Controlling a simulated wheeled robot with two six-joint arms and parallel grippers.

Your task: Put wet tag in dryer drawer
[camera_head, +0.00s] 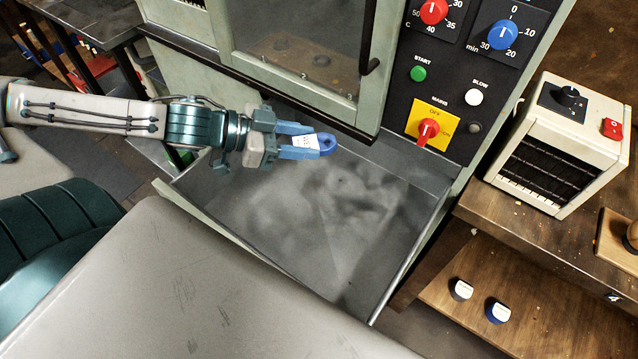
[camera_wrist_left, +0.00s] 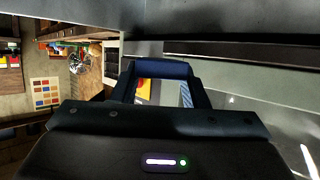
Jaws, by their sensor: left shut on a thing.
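A small white label with dark marks shows between the fingers. The tag also shows in the left wrist view (camera_wrist_left: 162,69) as a blue bar across the fingertips. The dryer drawer (camera_head: 290,226) is a grey metal tray, pulled out below the dryer's glass door. The gripper and tag are above the drawer's back left part, near the door's lower edge. I see no loose object in the drawer. My right gripper is not in view.
The dryer (camera_head: 232,45) stands behind the drawer, its door shut. Its dark panel has red and blue dials, and a red mains switch (camera_head: 428,131) on yellow.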

